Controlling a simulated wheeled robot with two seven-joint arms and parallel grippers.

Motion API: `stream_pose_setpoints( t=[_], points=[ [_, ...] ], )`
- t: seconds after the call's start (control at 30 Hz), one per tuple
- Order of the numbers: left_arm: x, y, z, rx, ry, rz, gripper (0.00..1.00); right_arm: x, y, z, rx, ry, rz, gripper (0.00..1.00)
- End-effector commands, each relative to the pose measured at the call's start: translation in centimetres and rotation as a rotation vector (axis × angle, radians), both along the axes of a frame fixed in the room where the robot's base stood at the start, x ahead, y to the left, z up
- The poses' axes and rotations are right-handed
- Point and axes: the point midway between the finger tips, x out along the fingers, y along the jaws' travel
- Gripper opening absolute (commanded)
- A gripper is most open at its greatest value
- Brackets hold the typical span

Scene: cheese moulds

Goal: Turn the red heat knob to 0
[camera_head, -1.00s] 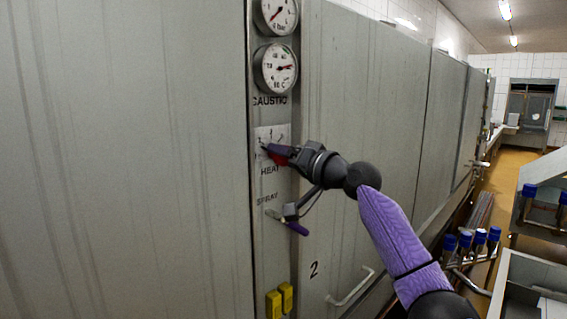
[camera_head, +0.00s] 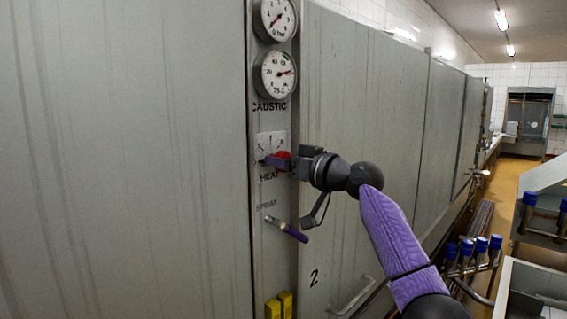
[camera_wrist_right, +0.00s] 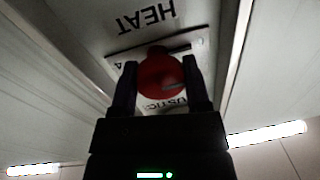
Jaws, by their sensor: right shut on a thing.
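The red heat knob (camera_head: 283,155) sits on its white dial plate (camera_head: 272,141) above the word HEAT on the grey panel strip. My right gripper (camera_head: 279,162) is at the knob, its fingers reaching it from the right. In the right wrist view, the round red knob (camera_wrist_right: 162,75) lies between the two dark fingers of my right gripper (camera_wrist_right: 162,88), which is shut on it. The knob's pointer and most dial marks are hidden or too small to read. My left gripper is not in view.
Two round gauges, an upper one (camera_head: 274,19) and a lower one (camera_head: 275,71), are above the knob. A purple-handled spray lever (camera_head: 288,230) is below it, with yellow blocks (camera_head: 279,305) lower down. Flat cabinet doors flank the strip.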

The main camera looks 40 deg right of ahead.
Motion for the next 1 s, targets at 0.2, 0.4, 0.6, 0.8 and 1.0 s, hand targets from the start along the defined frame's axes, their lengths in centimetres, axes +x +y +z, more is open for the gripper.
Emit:
stream_pose_setpoints(
  t=[0.2,0.4,0.6,0.8,1.0],
  points=[
    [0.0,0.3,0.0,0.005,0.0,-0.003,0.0,0.0,0.0,-0.1,-0.008,0.003,0.0,0.02],
    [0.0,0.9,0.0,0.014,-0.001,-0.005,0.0,0.0,0.0,-0.1,-0.007,0.004,0.0,0.02],
    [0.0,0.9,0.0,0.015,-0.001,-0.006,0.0,0.0,0.0,-0.1,-0.005,0.002,0.0,0.95],
    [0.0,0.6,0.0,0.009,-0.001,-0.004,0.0,0.0,0.0,-0.1,-0.005,0.001,0.0,0.95],
    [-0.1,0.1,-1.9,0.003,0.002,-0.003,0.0,-2.7,-0.5,-0.8,-0.013,0.004,-0.002,0.95]
  ],
)
